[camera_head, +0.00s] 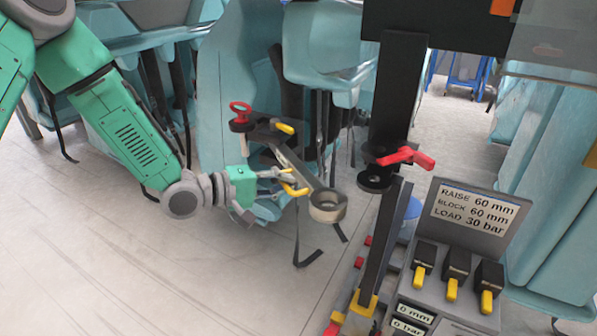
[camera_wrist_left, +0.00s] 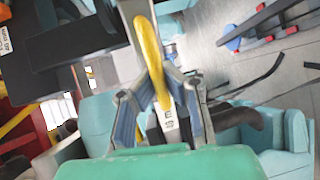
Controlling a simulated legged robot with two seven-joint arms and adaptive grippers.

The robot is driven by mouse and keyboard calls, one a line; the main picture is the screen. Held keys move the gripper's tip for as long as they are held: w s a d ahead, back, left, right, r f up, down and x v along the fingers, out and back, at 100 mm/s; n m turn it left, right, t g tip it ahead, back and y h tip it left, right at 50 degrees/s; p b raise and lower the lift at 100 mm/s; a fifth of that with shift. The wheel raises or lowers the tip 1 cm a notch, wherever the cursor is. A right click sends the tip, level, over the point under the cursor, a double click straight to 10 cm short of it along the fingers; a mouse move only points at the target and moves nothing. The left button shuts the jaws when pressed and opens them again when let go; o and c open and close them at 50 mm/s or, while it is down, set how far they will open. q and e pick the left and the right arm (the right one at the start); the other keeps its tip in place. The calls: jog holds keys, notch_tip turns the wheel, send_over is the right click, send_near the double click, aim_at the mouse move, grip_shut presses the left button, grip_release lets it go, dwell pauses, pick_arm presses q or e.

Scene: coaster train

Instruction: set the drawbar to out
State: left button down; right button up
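The drawbar (camera_head: 300,165) is a grey bar with a thick ring (camera_head: 328,205) at its near end. It reaches from a dark bracket (camera_head: 262,133) under the teal coaster car towards the lower right. A yellow handle (camera_head: 295,190) sticks out from its side near the ring. My left gripper (camera_head: 284,180) is at this handle. In the left wrist view the curved yellow handle (camera_wrist_left: 150,50) runs between the fingers (camera_wrist_left: 162,85), which close in on both its sides. The contact itself is partly hidden. My right gripper is not in view.
A red knob (camera_head: 240,110) and a second yellow grip (camera_head: 285,128) sit at the bracket. A black post with a red lever (camera_head: 405,157) stands right of the ring. A grey console (camera_head: 450,260) with yellow-tipped levers is at lower right. Floor at lower left is clear.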

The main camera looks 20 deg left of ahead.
pick_arm(q)
jog(key=shift+s+a+f+m+g+h+p, duration=0.2)
jog(key=shift+s+a+m+g+h+p, duration=0.25)
jog(key=shift+a+g, duration=0.2)
jog(key=c, duration=2.2)
grip_release()
jog(key=o, duration=0.6)
jog(key=shift+w+a, duration=0.1)
jog(key=shift+w, duration=0.05)
jog(key=shift+r, duration=0.1)
jog(key=v, duration=1.2)
jog(key=shift+f, duration=0.3)
